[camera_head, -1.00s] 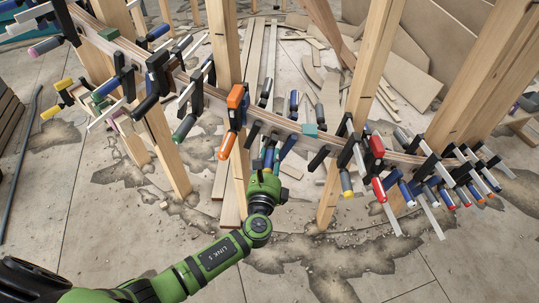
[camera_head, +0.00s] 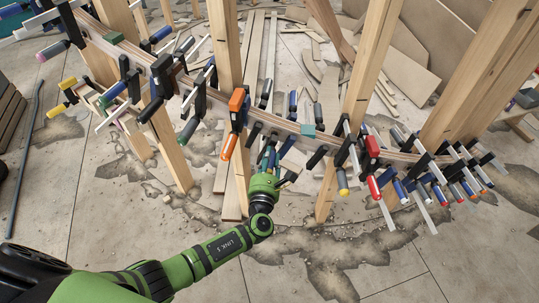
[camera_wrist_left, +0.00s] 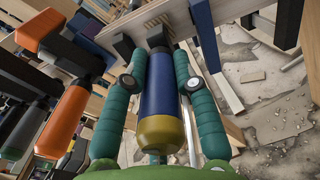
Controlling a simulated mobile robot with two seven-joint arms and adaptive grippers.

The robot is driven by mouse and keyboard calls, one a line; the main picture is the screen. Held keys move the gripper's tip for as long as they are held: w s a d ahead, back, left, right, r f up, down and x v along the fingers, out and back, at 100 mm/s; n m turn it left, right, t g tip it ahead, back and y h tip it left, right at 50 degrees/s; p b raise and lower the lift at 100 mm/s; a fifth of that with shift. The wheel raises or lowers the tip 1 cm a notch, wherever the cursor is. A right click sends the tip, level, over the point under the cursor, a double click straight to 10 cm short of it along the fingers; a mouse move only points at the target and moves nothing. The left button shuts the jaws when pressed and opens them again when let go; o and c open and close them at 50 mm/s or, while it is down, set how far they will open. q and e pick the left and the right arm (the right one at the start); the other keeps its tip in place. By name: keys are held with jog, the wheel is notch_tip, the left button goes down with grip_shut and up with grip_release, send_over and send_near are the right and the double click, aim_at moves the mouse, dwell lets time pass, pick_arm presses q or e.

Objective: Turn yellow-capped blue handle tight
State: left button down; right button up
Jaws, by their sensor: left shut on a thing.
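The yellow-capped blue handle (camera_wrist_left: 157,100) shows in the left wrist view, hanging from a dark clamp under the curved laminated wood stringer (camera_wrist_left: 165,12). Its yellow end (camera_wrist_left: 160,132) points toward my palm. My left gripper (camera_wrist_left: 162,80) is shut on the handle, with one green ribbed finger on each side of it. In the head view my left gripper (camera_head: 268,160) is below the middle of the stringer (camera_head: 283,126), and the gripped handle is mostly hidden there. My right gripper is not in view.
An orange-handled clamp (camera_head: 229,146) hangs just left of my gripper, and another blue handle (camera_head: 287,147) is close on its right. Several more clamps line the stringer. Wooden posts (camera_head: 222,50) stand behind it.

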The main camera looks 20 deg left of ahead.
pick_arm(q)
jog(key=m+p, duration=0.1)
jog(key=m, duration=0.1)
jog(key=m+p, duration=0.1)
jog(key=m, duration=0.2)
jog(key=shift+d+r+m, duration=0.1)
jog(key=shift+r+m, duration=0.1)
jog(key=shift+m, duration=0.1)
jog(key=m+p, duration=0.2)
jog(key=m, duration=0.2)
jog(key=shift+f+m, duration=0.1)
jog(key=shift+m, duration=0.3)
jog(key=c, duration=1)
grip_release()
jog(key=shift+f, duration=0.1)
jog(key=shift+s, duration=0.2)
jog(key=s, duration=0.3)
jog(key=s+d, duration=0.1)
jog(key=s, duration=0.3)
jog(key=s+d, duration=0.1)
jog(key=s, duration=0.3)
jog(key=shift+s, duration=0.2)
